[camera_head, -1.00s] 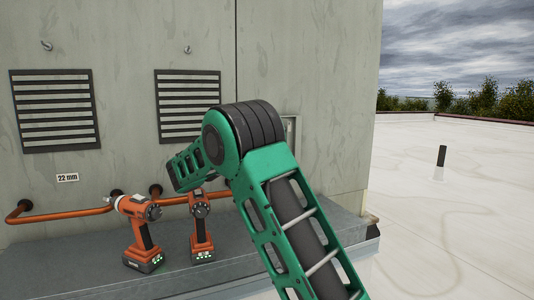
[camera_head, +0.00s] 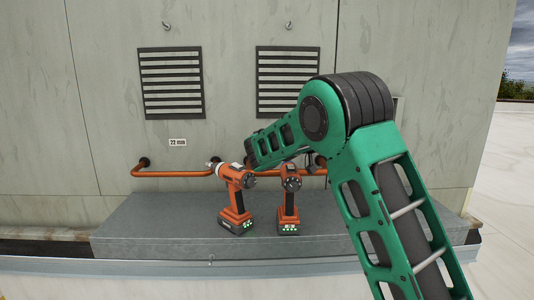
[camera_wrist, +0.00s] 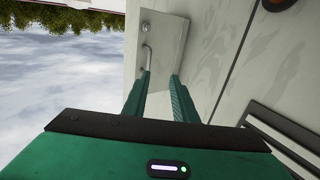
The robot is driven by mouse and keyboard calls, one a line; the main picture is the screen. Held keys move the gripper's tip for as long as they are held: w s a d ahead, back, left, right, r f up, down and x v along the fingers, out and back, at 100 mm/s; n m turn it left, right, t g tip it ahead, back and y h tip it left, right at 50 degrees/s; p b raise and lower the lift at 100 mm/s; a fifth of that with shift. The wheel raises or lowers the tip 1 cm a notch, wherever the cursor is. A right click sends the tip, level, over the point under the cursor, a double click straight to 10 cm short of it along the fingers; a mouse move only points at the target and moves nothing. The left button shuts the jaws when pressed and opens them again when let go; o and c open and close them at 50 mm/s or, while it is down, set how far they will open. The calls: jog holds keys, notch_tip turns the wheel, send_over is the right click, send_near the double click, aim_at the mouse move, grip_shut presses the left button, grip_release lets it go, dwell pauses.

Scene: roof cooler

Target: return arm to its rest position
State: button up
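My gripper (camera_wrist: 160,82) shows in the wrist view with its two green fingers apart and nothing between them. Behind the fingertips is a pale wall panel with a handle (camera_wrist: 148,58) and a round lock; I cannot tell the exact distance to it. In the head view my green arm rises from the lower right, bends at a black joint and reaches left toward the wall. My gripper itself cannot be made out there.
Two orange power tools, a left one (camera_head: 236,197) and a right one (camera_head: 289,204), stand on a grey ledge (camera_head: 150,224) under my forearm. Behind them run an orange pipe (camera_head: 170,173) and a wall with two vents (camera_head: 171,83). White roof (camera_head: 492,215) lies open at right.

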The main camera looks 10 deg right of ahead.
jog(key=s+d+f+n+g+y, duration=0.15)
jog(key=s+d+f+y, duration=0.35)
jog(key=s, duration=0.5)
jog(key=s+d+f+n+g+y, duration=0.1)
jog(key=s+d+f+g+y, duration=0.15)
jog(key=s+d+f, duration=0.55)
jog(key=s+a+f+n+y, duration=0.1)
jog(key=s+a+f+y, duration=0.2)
jog(key=s+a, duration=0.3)
jog(key=s+a+f+n+g+y, duration=0.1)
jog(key=s+a, duration=0.5)
jog(key=s, duration=0.8)
jog(key=s+a+f+n+g+y, duration=0.1)
jog(key=s+a+f+n+y, duration=0.2)
jog(key=s, duration=0.7)
jog(key=a+f+y, duration=0.2)
jog(key=a, duration=0.1)
jog(key=shift+s+a+f, duration=0.25)
jog(key=shift+s+a, duration=0.1)
jog(key=shift+s, duration=0.05)
jog(key=shift+y, duration=0.25)
jog(key=shift+w+f+g, duration=0.25)
jog(key=shift+w+g, duration=0.05)
jog(key=shift+w, duration=0.35)
